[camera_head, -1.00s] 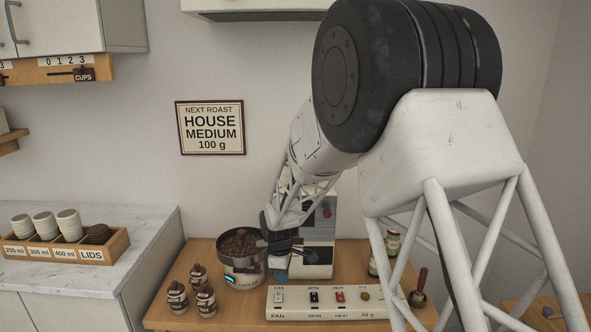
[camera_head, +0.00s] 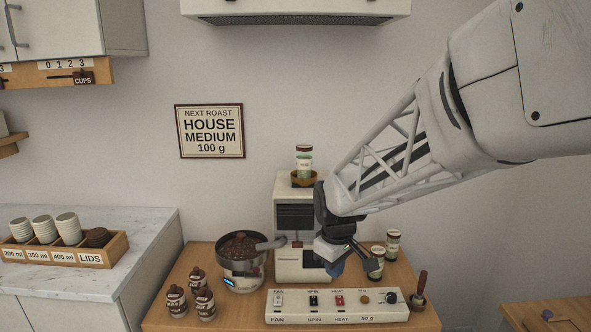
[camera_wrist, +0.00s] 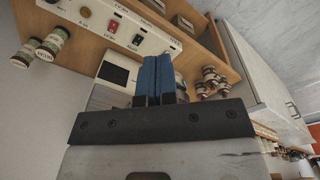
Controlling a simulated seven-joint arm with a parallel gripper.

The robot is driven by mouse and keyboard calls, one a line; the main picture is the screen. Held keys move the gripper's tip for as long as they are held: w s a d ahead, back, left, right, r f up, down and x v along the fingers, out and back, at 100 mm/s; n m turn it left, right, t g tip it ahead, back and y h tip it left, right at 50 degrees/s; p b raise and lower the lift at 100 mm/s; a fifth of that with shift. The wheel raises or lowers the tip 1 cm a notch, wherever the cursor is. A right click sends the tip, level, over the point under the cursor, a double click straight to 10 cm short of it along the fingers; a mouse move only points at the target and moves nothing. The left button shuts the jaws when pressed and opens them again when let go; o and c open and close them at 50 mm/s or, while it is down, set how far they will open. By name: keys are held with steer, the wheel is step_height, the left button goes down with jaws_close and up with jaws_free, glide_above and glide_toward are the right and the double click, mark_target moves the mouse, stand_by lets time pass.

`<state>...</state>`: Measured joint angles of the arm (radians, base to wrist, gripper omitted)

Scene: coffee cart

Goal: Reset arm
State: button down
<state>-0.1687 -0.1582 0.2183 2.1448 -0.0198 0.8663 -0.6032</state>
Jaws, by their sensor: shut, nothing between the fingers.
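My gripper (camera_head: 346,262) hangs above the wooden table, behind the right half of the white switch panel (camera_head: 300,306). Its two blue fingers (camera_wrist: 154,82) lie together in the wrist view with nothing between them. It touches nothing that I can make out. My arm reaches in from the right and covers part of the wall.
A white roaster (camera_head: 288,222) carries a green-labelled jar (camera_head: 304,160) on top. Left of it stands a pot of beans (camera_head: 240,268). Several brown-capped jars (camera_head: 176,302) stand front left, two green jars (camera_head: 392,244) right. A cup rack (camera_head: 62,257) sits on the left counter.

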steer(key=s+d+r+m, duration=0.1)
steer(key=s+d+m, duration=0.2)
steer(key=s, duration=0.5)
steer(key=s+d+r+m+t, duration=0.1)
steer(key=s+d+r+m, duration=0.1)
steer(key=s, duration=0.7)
steer(key=s+d+r+m, duration=0.2)
steer(key=s+d+m, duration=0.2)
steer(key=s, duration=0.4)
steer(key=shift+s+d+r+t, duration=0.2)
steer(key=shift+s+d+t, duration=0.05)
steer(key=shift+s+t, duration=0.15)
